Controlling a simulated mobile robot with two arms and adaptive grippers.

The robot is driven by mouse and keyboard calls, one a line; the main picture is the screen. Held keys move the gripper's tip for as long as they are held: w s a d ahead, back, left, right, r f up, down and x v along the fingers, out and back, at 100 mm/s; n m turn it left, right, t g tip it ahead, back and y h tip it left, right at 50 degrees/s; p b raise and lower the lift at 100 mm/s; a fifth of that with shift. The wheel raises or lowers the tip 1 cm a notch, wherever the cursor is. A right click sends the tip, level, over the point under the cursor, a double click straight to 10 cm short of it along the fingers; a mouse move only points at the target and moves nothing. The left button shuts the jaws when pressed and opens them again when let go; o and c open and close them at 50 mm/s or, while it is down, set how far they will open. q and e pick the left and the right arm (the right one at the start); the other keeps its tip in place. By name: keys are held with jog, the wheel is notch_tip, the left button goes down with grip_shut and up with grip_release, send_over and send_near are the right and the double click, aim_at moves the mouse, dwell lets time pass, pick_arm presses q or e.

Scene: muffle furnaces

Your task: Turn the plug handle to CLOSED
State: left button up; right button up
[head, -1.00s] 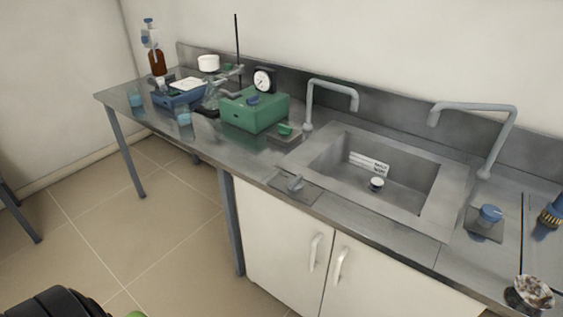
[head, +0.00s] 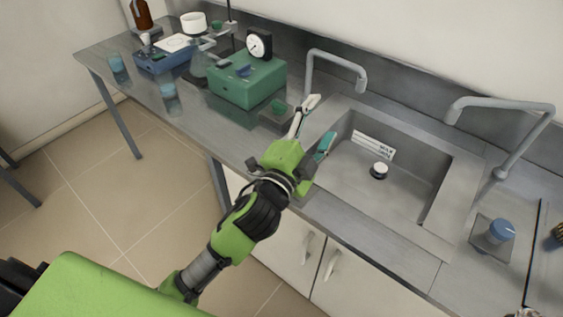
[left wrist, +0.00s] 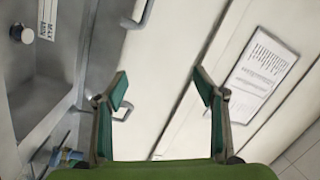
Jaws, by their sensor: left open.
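My left gripper (head: 314,124) is open and reaches over the front-left part of the sink surround in the head view. Its teal-padded fingers are spread apart and empty, also in the left wrist view (left wrist: 161,88). The small grey handle on its plate, at the front left of the sink, is hidden behind my gripper and arm in the head view now. I cannot make it out surely in the left wrist view. The round drain plug (head: 379,170) sits in the sink basin (head: 400,195); it also shows in the left wrist view (left wrist: 22,33). My right gripper is not in view.
A green box with a dial (head: 247,84) stands left of the sink. Two grey faucets (head: 338,57) (head: 503,106) rise behind and right of it. A blue-capped knob (head: 501,231) is at the right. White cabinet doors (head: 352,275) with handles are below the counter.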

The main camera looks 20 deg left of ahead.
pick_arm(q)
jog(key=s+d+r+m+g+h, duration=0.3)
jog(key=d+r+m+h, duration=0.95)
jog(key=m, duration=0.45)
jog(key=s+d+f+m+g+h, duration=0.1)
jog(key=s+d+f+m+g, duration=0.15)
jog(key=d+m+g, duration=0.45)
jog(key=s+d+f+m+g+h, duration=0.2)
jog(key=d+f+m+g, duration=0.3)
jog(key=m, duration=0.5)
jog(key=w+a+f+m+g+y, duration=0.35)
jog(key=a+f+m+y, duration=0.45)
jog(key=a+f+y, duration=0.4)
jog(key=w+a+m+y, duration=0.15)
jog(key=a+y, duration=0.25)
jog(key=a, duration=0.6)
jog(key=w+a+n+y, duration=0.1)
jog(key=w+a+y, duration=0.2)
jog(key=a, duration=0.7)
jog(key=shift+m, duration=0.25)
notch_tip(320, 180, down, 12)
jog(key=p, duration=0.4)
jog(key=shift+f, duration=0.75)
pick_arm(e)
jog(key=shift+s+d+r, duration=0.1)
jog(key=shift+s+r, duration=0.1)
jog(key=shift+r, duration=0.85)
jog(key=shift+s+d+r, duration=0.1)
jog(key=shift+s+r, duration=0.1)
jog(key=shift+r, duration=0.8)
